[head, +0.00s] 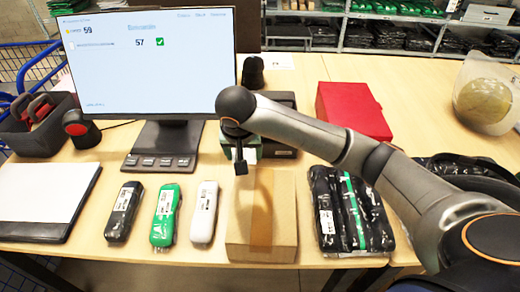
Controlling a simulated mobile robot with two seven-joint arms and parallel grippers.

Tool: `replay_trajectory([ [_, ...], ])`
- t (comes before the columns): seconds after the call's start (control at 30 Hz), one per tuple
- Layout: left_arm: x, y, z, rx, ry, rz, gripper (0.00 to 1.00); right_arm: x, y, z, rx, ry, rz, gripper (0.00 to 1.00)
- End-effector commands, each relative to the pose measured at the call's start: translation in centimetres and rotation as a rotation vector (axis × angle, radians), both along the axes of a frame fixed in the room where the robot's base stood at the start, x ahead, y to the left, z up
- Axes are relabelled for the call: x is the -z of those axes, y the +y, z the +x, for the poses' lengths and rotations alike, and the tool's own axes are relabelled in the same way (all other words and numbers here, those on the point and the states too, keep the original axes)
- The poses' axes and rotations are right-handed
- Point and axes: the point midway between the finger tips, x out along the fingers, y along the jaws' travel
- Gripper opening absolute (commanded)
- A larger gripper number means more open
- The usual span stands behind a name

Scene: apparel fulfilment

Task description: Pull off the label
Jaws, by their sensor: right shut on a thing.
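My right gripper (241,168) points down in front of a dark label printer (283,130), just above the far end of a brown cardboard box (262,225). It is shut on what seems to be the label, a small pale patch at the printer's front, mostly hidden by the fingers. I cannot tell whether the label is still joined to the printer. My left gripper is not in view.
A monitor (150,65) stands at back left. Black (124,212), green (165,215) and white (204,212) packed garments lie left of the box, with dark garments (350,212) at right. A red box (352,110) sits behind my right arm.

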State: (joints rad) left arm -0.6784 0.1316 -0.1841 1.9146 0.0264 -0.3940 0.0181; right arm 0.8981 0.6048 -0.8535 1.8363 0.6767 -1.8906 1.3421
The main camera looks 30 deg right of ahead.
Motion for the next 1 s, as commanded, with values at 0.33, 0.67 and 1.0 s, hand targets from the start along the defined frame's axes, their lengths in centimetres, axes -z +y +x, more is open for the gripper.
replay_trajectory([
  [0.33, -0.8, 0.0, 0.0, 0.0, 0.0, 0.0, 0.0, -2.0, 3.1, -1.2, 0.0, 0.0, 0.0, 0.55],
  [0.67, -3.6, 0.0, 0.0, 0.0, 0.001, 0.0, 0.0, -3.9, 3.7, -2.1, 0.0, 0.0, -0.001, 0.55],
  [1.0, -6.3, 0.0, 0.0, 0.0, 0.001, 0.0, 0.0, -5.7, 4.2, -2.9, 0.0, 0.0, -0.001, 0.55],
])
